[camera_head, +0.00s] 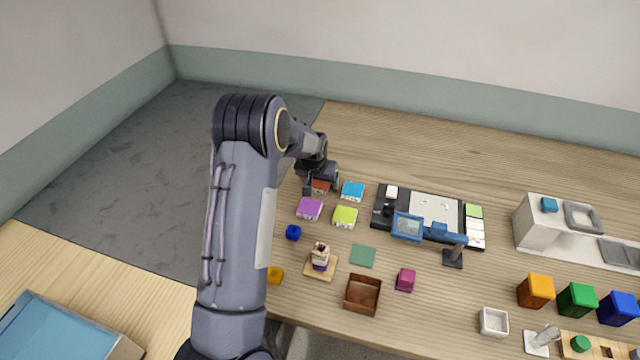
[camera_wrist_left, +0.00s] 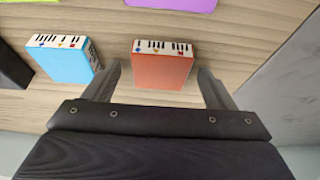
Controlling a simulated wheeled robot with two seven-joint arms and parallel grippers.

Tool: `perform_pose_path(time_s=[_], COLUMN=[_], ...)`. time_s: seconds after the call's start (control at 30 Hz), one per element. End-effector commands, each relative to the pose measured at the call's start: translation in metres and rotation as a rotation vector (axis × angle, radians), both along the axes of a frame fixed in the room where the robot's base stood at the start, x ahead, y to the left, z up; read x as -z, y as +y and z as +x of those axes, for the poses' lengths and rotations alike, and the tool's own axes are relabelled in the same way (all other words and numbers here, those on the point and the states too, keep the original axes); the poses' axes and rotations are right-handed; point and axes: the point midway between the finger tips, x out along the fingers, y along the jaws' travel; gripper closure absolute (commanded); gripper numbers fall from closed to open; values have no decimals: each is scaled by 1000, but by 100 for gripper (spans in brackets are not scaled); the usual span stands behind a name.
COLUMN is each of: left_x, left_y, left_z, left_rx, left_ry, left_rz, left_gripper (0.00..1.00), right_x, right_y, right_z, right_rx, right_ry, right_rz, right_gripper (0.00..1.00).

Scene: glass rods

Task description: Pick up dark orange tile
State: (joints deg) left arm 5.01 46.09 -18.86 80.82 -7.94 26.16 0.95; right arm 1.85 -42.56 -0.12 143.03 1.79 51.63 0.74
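The dark orange tile (camera_wrist_left: 160,72) lies on the wooden table, with a strip of black and white keys and small coloured marks along one edge. In the head view the tile (camera_head: 320,186) is partly hidden by my left gripper (camera_head: 313,186). In the left wrist view my left gripper (camera_wrist_left: 161,84) is open, with one finger on each side of the tile and gaps between fingers and tile. My right gripper does not show.
A blue tile (camera_head: 352,191) lies close to the right of the orange one. Purple (camera_head: 309,208) and lime (camera_head: 345,216) tiles lie nearer. A black and white board (camera_head: 432,208) stands further right. A brown box (camera_head: 362,294) and small blocks sit near the front.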

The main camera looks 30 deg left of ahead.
Motion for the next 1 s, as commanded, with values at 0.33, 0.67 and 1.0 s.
perform_pose_path(time_s=[0.33, 0.67, 1.0], left_x=[0, -2, -47], left_y=[0, 0, -8], left_z=[0, 0, -10], left_rx=[0, 0, 4], left_ry=[0, -2, -8], left_rz=[0, 0, 0], left_gripper=[68, 74, 74], right_x=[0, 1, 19], right_y=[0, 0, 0], right_z=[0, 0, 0], right_rx=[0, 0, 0], right_ry=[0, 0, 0], right_rz=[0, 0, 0], right_gripper=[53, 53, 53])
